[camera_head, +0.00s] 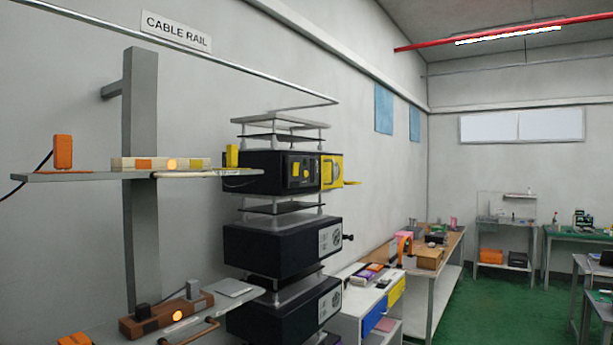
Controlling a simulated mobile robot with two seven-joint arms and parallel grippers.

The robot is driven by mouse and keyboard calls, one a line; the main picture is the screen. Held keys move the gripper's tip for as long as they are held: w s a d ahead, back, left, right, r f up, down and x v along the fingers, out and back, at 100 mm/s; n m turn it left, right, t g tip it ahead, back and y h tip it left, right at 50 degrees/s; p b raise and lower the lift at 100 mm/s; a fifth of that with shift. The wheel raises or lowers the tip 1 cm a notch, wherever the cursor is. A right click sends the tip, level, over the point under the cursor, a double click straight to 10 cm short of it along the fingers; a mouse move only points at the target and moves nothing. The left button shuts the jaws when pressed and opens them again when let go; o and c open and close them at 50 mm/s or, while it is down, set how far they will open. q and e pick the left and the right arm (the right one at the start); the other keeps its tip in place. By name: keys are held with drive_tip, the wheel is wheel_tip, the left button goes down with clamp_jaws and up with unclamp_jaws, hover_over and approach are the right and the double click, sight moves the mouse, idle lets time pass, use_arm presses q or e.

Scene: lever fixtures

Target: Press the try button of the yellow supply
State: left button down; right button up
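The supply with yellow parts (265,172) is a black box, the top one in a stack against the wall. Its dark front panel (303,172) carries small yellow pieces. A yellow plate (332,172) stands at its right edge, with a short yellow bar (352,183) sticking out to the right. At this size I cannot tell which piece is the try button. Neither of my grippers is in view.
Two more black boxes (268,247) (268,318) with grey panels sit below it. At the left, a shelf (90,177) on a grey post (140,200) holds an orange block (63,152) and a lit strip (160,164). A white cabinet (352,315) and open green floor (490,310) lie to the right.

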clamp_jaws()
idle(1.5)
